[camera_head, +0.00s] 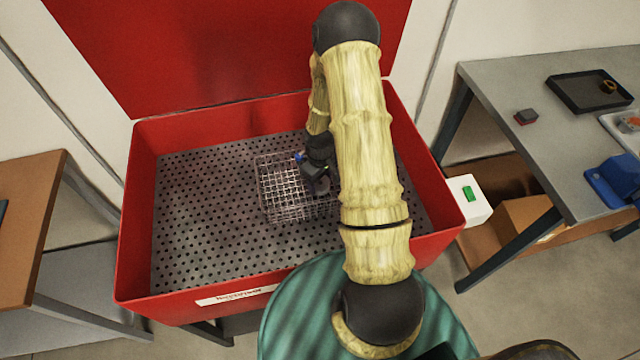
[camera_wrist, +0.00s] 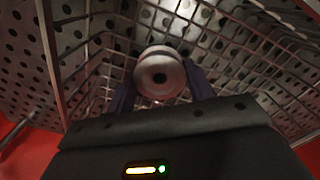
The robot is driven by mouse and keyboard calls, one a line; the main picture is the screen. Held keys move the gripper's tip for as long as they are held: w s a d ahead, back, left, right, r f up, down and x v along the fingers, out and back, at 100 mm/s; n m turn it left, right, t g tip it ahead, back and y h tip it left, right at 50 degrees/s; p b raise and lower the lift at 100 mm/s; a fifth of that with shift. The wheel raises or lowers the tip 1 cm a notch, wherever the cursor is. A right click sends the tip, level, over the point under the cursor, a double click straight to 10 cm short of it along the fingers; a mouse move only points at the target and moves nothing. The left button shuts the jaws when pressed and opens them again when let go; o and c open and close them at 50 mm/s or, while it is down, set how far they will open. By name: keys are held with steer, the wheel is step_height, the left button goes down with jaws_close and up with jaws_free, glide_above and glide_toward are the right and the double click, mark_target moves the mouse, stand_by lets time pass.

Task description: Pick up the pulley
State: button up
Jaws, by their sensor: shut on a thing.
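The pulley (camera_wrist: 159,75) is a grey round metal piece with a dark centre hole. In the wrist view it sits between the two dark fingers of my gripper (camera_wrist: 160,92), which is shut on it. Bars of a wire basket (camera_head: 268,208) surround it in that view. In the head view my gripper (camera_head: 316,188) is at the basket, and the pulley is too small and covered to make out clearly. I cannot tell whether the pulley touches the basket floor.
The basket stands in a red tub (camera_head: 140,235) with a perforated metal floor and a raised red lid (camera_head: 230,50). A grey table (camera_head: 545,110) with a dark tray (camera_head: 588,92) is at right. A brown table (camera_head: 28,215) is at left. The perforated floor left of the basket is clear.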

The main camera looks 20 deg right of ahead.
mark_target(320, 181)
step_height(320, 181, up, 10)
stand_by(0.7)
stand_by(0.4)
